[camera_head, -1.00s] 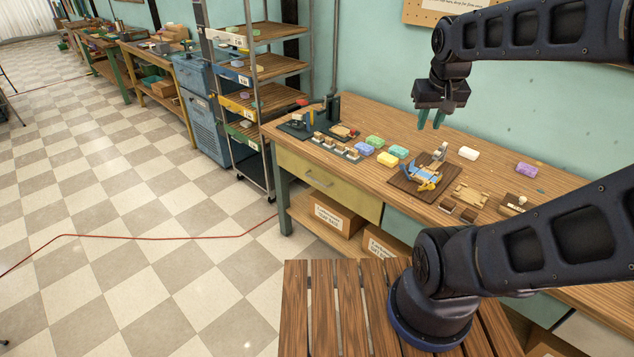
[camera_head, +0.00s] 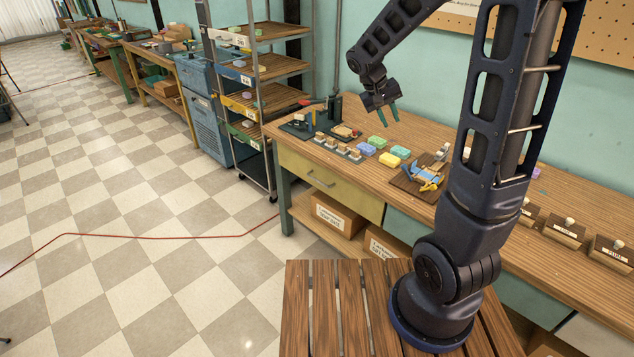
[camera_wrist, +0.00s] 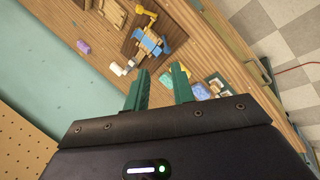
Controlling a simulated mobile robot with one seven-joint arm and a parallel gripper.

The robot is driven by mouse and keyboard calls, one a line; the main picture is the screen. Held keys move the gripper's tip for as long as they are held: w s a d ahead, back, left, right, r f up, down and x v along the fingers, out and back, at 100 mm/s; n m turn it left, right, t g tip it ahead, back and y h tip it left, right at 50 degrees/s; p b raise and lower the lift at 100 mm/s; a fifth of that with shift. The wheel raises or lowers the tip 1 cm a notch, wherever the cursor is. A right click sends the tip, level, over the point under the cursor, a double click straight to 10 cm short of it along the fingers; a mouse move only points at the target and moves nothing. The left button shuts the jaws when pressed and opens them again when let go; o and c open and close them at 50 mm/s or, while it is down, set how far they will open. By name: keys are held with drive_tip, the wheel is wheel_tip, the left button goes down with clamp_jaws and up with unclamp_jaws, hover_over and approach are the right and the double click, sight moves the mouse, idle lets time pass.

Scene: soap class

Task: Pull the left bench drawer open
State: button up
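The left bench drawer (camera_head: 331,183) has a yellow front with a metal bar handle (camera_head: 320,179) and sits under the left end of the wooden bench top (camera_head: 470,147). The drawer looks shut. My gripper (camera_head: 381,111) is above the back part of the bench top, pointing down, well up and behind the drawer front. Its green fingers are apart with nothing between them, and they also show in the wrist view (camera_wrist: 160,90).
Several soap bars, such as a yellow one (camera_head: 389,159), and a blue-and-yellow tool on a board (camera_head: 428,176) stand on the bench. A cardboard box (camera_head: 338,216) sits on the shelf below the drawer. A shelf rack (camera_head: 262,100) stands left.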

drive_tip(key=w+a+f+n+h, duration=0.1)
drive_tip(key=w+a+f+h, duration=0.2)
drive_tip(key=w+a+f, duration=0.5)
drive_tip(key=n+t+h, duration=0.2)
drive_tip(key=n+t, duration=0.5)
drive_tip(key=t, duration=0.3)
approach(317, 180)
drive_tip(key=x, duration=1)
drive_tip(key=shift+w+f, duration=0.2)
drive_tip(key=shift+f, duration=0.05)
clamp_jaws()
